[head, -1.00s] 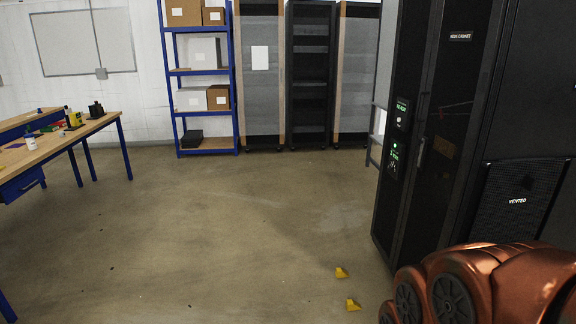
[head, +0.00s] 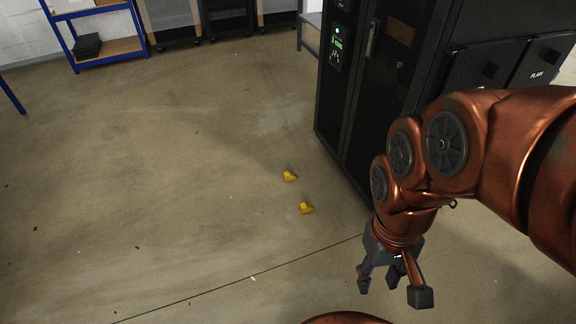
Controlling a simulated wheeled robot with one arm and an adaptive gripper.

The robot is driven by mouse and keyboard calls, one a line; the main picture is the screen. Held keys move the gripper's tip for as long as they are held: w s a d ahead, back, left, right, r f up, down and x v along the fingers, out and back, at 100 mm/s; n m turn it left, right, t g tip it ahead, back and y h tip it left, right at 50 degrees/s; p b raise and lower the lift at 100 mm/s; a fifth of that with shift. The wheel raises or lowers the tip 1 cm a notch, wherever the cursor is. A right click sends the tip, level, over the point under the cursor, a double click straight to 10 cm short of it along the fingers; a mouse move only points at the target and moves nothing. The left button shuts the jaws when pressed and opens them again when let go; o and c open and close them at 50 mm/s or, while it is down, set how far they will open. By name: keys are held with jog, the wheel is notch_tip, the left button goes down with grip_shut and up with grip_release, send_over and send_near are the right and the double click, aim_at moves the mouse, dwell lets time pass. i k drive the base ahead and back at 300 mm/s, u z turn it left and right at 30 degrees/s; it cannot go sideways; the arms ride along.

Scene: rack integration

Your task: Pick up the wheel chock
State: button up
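Two small yellow wheel chocks lie on the concrete floor in the head view. The farther wheel chock (head: 290,176) is just left of the black cabinet's base. The nearer wheel chock (head: 306,208) is a little lower and to the right. My gripper (head: 393,285) hangs at the end of my copper-coloured arm, pointing down, to the right of and nearer than both chocks. Its fingers are spread apart with nothing between them. It touches neither chock.
A tall black cabinet (head: 350,95) stands right of the chocks, behind my arm. A blue shelf (head: 108,50) with a dark box (head: 87,45) and several racks line the back wall. The floor (head: 160,180) left of the chocks is mostly clear.

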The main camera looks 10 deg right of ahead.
aim_at(288, 175)
jog(key=u, duration=0.05)
jog(key=i, duration=1.35)
jog(key=u, duration=0.8)
jog(key=i, duration=1.45)
jog(key=u, duration=0.65)
